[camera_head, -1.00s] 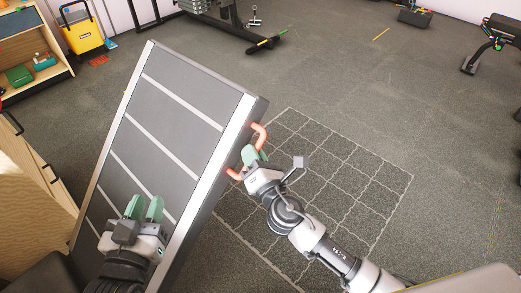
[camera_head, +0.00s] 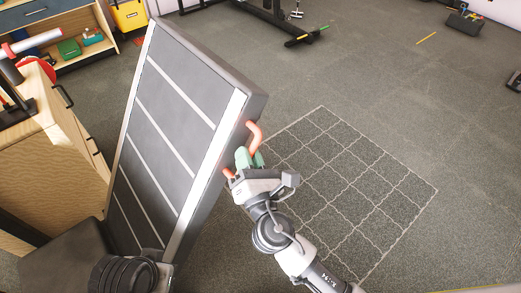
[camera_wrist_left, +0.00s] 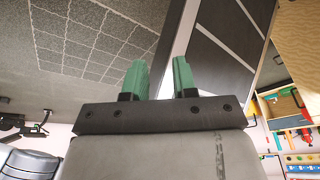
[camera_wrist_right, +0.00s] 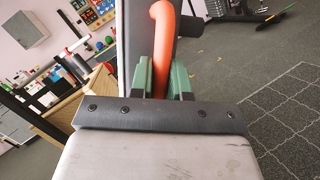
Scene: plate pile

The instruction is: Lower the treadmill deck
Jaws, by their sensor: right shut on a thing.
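The treadmill deck (camera_head: 172,130) stands steeply tilted in the head view, a dark panel with pale stripes and a grey frame. An orange handle (camera_head: 254,138) is fixed to its right edge. My right gripper (camera_head: 249,160) is shut on this handle; the right wrist view shows the orange bar (camera_wrist_right: 163,50) between the green fingers. My left gripper's fingers are out of sight in the head view, where only its wrist shows at the bottom. In the left wrist view my left gripper (camera_wrist_left: 160,80) is open and empty, with the deck (camera_wrist_left: 222,45) beyond its fingers.
A grid-marked floor area (camera_head: 345,180) lies clear to the right of the deck. A wooden cabinet (camera_head: 55,150) stands close on the left. Shelves (camera_head: 70,40), a yellow bucket (camera_head: 130,14) and gym equipment (camera_head: 285,25) are at the back.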

